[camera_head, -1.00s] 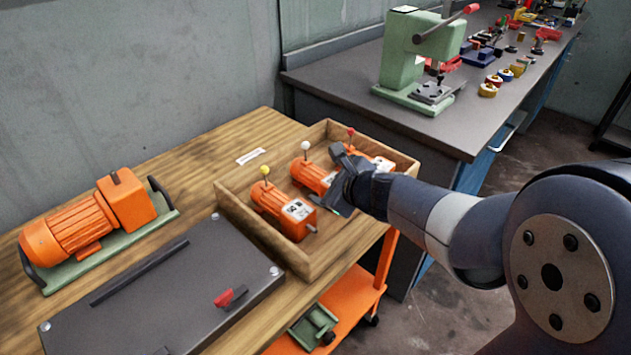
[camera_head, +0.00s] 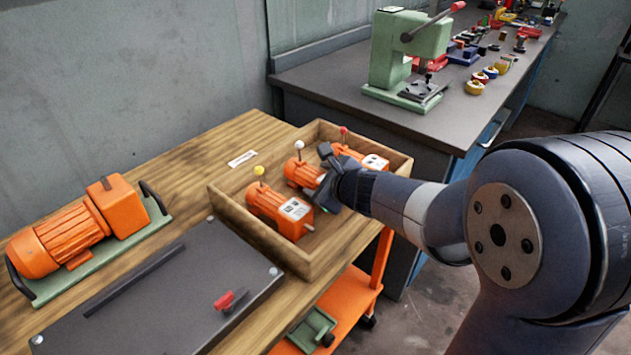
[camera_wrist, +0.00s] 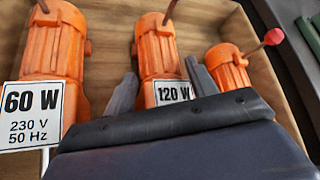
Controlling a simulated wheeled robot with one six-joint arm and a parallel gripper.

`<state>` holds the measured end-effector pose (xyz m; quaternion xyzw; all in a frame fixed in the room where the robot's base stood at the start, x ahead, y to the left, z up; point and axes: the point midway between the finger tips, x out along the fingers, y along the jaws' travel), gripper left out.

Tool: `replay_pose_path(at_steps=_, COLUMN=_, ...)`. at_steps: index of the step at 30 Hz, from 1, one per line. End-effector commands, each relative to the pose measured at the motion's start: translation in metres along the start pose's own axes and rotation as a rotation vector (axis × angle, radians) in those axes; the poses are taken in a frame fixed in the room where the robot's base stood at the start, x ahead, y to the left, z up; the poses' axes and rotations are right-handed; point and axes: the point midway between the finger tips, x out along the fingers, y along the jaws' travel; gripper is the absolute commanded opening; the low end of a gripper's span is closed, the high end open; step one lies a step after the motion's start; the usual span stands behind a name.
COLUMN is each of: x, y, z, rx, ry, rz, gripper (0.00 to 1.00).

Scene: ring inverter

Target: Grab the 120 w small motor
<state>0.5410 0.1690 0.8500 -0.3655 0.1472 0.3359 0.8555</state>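The 120 W motor (camera_wrist: 158,60) is a small orange motor with a white "120 W" label, the middle one of three in the wooden box. In the head view it has a white-knobbed stick (camera_head: 299,150), and my gripper hides part of it. My gripper (camera_head: 328,172) is over the box at that motor. In the wrist view my gripper (camera_wrist: 160,90) is open, one finger on each side of the label end. I cannot tell whether the fingers touch it. The 60 W motor (camera_wrist: 52,50) stands to the left, and a third motor with a red knob (camera_wrist: 228,68) to the right.
The wooden box (camera_head: 240,226) stands on a wooden cart top beside a dark flat case (camera_head: 170,290). A large orange motor on a green base (camera_head: 75,235) is at left. A grey bench with a green press (camera_head: 405,55) is behind.

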Motion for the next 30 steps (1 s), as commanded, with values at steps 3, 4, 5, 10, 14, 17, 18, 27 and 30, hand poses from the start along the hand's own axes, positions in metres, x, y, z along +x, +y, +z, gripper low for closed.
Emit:
replay_pose_path(at_steps=3, x=0.0003, y=0.0012, z=-0.0028, rx=0.002, ry=0.006, rz=0.001, gripper=0.36)
replay_pose_path(at_steps=4, x=0.0003, y=0.0012, z=-0.0030, rx=0.002, ry=0.007, rz=0.001, gripper=0.34)
replay_pose_path(at_steps=5, x=0.0004, y=0.0013, z=-0.0032, rx=0.003, ry=0.007, rz=0.001, gripper=0.31)
replay_pose_path(at_steps=10, x=0.0005, y=0.0016, z=-0.0042, rx=0.004, ry=0.009, rz=0.002, gripper=0.17)
replay_pose_path(at_steps=14, x=0.0007, y=0.0020, z=-0.0049, rx=0.005, ry=0.011, rz=0.002, gripper=0.07)
replay_pose_path(at_steps=17, x=0.0007, y=0.0023, z=-0.0055, rx=0.005, ry=0.012, rz=0.003, gripper=0.00)
replay_pose_path(at_steps=18, x=0.0008, y=0.0024, z=-0.0057, rx=0.005, ry=0.012, rz=0.003, gripper=0.00)
replay_pose_path(at_steps=27, x=0.0003, y=0.0010, z=-0.0046, rx=0.005, ry=0.010, rz=0.000, gripper=0.00)
replay_pose_path(at_steps=30, x=0.0003, y=0.0009, z=-0.0048, rx=0.005, ry=0.011, rz=0.000, gripper=0.00)
